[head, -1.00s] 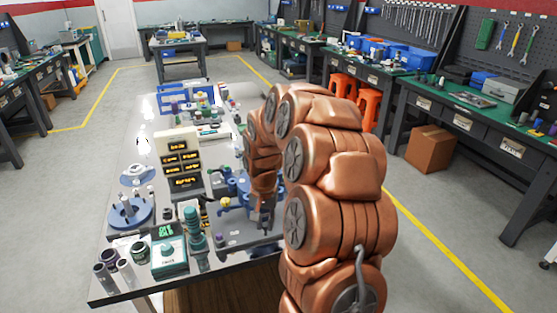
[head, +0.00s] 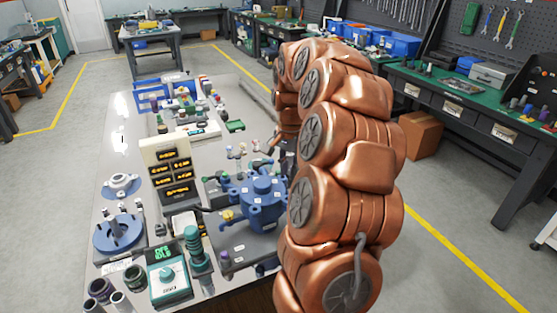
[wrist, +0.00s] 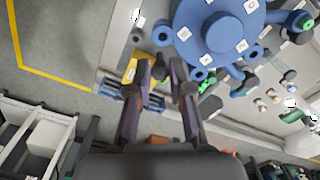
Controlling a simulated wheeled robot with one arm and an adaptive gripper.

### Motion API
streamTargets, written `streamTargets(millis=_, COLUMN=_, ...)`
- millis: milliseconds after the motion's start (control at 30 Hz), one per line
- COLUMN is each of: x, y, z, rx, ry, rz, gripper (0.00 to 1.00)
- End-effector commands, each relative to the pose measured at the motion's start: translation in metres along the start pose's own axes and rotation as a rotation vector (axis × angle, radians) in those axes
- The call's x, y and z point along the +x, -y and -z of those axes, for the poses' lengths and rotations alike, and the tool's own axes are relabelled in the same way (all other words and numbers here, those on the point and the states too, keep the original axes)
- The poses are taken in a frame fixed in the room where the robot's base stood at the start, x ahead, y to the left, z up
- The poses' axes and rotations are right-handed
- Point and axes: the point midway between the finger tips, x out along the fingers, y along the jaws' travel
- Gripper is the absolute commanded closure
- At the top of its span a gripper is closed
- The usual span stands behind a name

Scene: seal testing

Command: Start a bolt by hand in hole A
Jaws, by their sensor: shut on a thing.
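The blue round flanged vessel (head: 262,190) stands on a grey base plate (head: 248,248) at the table's right side. In the wrist view its round blue top (wrist: 222,32) fills the upper middle, with small white lettered tags around its rim; I cannot tell which marks hole A. My gripper (wrist: 167,80) has its two dark fingers beside the rim's lower edge. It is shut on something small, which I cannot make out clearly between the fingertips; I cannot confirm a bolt.
A sign board with yellow lettering (head: 172,170), a teal control box (head: 170,284), a blue round flange (head: 118,235) and several dark cups stand left of the vessel. A green tray (head: 235,126) and small pegs lie behind it. A cardboard box (head: 418,134) stands on the floor at right.

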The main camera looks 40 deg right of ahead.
Motion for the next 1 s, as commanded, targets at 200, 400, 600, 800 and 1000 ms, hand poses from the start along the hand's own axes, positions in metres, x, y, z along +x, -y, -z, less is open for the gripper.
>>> streamTargets(millis=200, x=0.008, y=-0.005, z=0.004, rx=0.012, ry=0.0, rz=0.0, gripper=1.0)
streamTargets(millis=400, x=0.028, y=-0.009, z=0.007, rx=0.02, ry=0.001, rz=-0.002, gripper=1.0)
streamTargets(millis=600, x=0.036, y=-0.009, z=0.006, rx=-0.033, ry=0.004, rz=-0.001, gripper=1.0)
streamTargets(millis=800, x=0.035, y=-0.007, z=0.007, rx=-0.186, ry=0.0, rz=0.003, gripper=1.0)
streamTargets(millis=1000, x=0.036, y=-0.007, z=0.005, rx=-0.332, ry=0.004, rz=0.0, gripper=1.0)
